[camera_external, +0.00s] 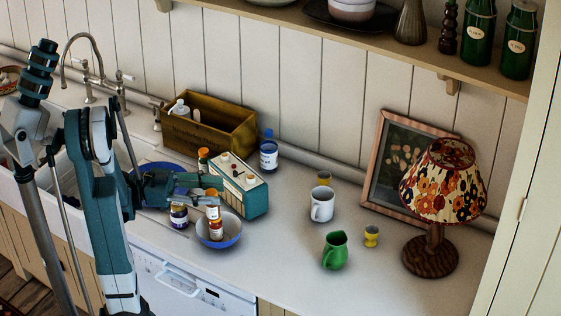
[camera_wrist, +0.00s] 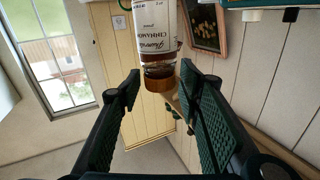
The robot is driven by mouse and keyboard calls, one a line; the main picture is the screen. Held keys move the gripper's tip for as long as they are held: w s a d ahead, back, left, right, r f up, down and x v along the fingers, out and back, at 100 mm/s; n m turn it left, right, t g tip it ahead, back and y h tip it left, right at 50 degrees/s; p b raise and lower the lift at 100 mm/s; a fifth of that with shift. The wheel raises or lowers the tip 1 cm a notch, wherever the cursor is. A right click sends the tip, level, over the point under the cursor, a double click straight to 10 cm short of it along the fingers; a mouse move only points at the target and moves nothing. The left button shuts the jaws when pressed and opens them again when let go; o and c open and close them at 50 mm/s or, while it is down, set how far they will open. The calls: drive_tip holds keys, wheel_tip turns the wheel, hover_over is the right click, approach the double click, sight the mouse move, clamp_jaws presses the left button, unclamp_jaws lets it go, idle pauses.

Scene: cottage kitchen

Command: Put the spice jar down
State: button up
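My gripper (camera_external: 213,188) reaches in from the left at the blue bowl, its fingers pointing right. In the wrist view my gripper (camera_wrist: 160,80) is open, with a gap on both sides of the spice jar (camera_wrist: 158,45). This jar has a white cinnamon label and a brown cap, which shows at its lower end in that picture, near the fingertips. In the external view a spice jar (camera_external: 212,212) shows just by the fingertips, above the bowl's far side. Another jar (camera_external: 216,231) shows inside the blue bowl (camera_external: 233,241). I cannot tell what supports the upper jar.
A green-and-cream radio (camera_external: 251,197) stands close behind my gripper. A dark-lidded jar (camera_external: 179,216) stands left of the bowl. A wooden crate (camera_external: 205,135) and blue bottle (camera_external: 268,155) are behind. A white mug (camera_external: 322,205) and green jug (camera_external: 336,252) stand right, with clear counter between.

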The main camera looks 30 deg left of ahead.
drive_tip(key=shift+r+p, duration=0.35)
drive_tip(key=shift+r, duration=0.05)
drive_tip(key=p+v, duration=0.1)
drive_tip(key=v, duration=0.6)
drive_tip(key=shift+a, duration=0.25)
drive_tip(key=shift+s, duration=0.1)
idle(0.4)
